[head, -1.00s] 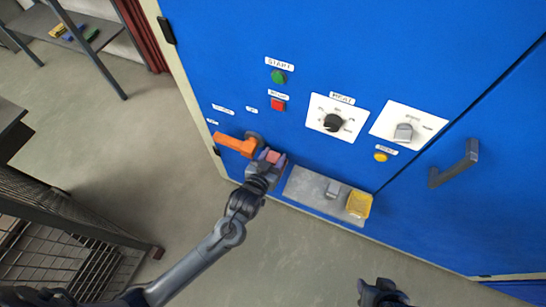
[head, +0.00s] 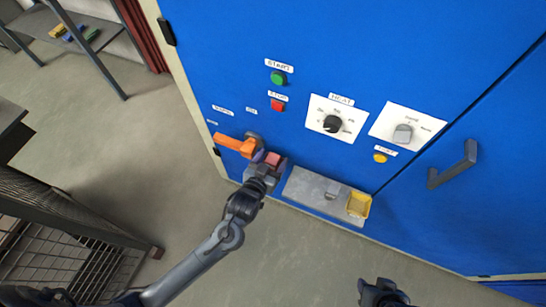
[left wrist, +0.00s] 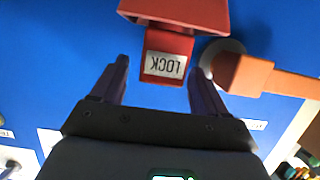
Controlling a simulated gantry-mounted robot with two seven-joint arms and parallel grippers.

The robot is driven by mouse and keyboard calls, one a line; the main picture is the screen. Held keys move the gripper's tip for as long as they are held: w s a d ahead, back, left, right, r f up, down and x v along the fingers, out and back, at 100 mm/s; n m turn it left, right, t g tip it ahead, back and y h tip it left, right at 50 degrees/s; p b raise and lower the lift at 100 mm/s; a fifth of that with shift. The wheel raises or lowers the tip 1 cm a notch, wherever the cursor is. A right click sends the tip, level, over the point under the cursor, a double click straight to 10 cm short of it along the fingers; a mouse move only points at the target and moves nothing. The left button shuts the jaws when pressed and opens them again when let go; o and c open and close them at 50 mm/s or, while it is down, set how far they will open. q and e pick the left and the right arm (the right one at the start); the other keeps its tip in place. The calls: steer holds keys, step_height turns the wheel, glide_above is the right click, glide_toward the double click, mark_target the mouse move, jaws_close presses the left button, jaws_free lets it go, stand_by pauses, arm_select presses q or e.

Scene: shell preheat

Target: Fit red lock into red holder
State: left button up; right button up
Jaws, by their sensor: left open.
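The red lock (left wrist: 165,67), with a white LOCK label, shows in the left wrist view. Its upper end meets a wider red piece, seemingly the red holder (left wrist: 175,12), on the blue panel. I cannot tell how deep the lock sits. In the head view a small red block (head: 273,158) shows just beyond my left gripper (head: 267,164). My left gripper's fingers (left wrist: 160,72) are open, one on each side of the lock, with gaps between. My right gripper (head: 383,292) is at the bottom of the head view, away from the panel; its jaws are unclear.
An orange handle (head: 236,145) sits just left of the lock and close to a left fingertip in the wrist view. A dark wire rack (head: 70,220) stands at lower left.

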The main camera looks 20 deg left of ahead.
arm_select(q)
steer(key=s+a+r+g+p, duration=0.1)
steer(key=s+g, duration=0.4)
steer(key=s, duration=0.7)
steer(key=s+a+r+m+g+p, duration=0.1)
steer(key=s+a+g, duration=0.4)
steer(key=s, duration=0.7)
step_height(320, 180, up, 2)
steer(key=shift+a+r+m+g+p, duration=0.1)
steer(key=shift+a+m+g+p, duration=0.15)
steer(key=shift+g+p, duration=0.25)
arm_select(e)
step_height(320, 180, up, 3)
steer(key=shift+s+a+r, duration=0.1)
steer(key=shift+r, duration=0.05)
arm_select(q)
steer(key=shift+d+r, duration=0.1)
arm_select(e)
steer(key=shift+r, duration=0.1)
arm_select(q)
step_height(320, 180, up, 43)
steer(key=p, duration=4.3)
arm_select(e)
step_height(320, 180, up, 43)
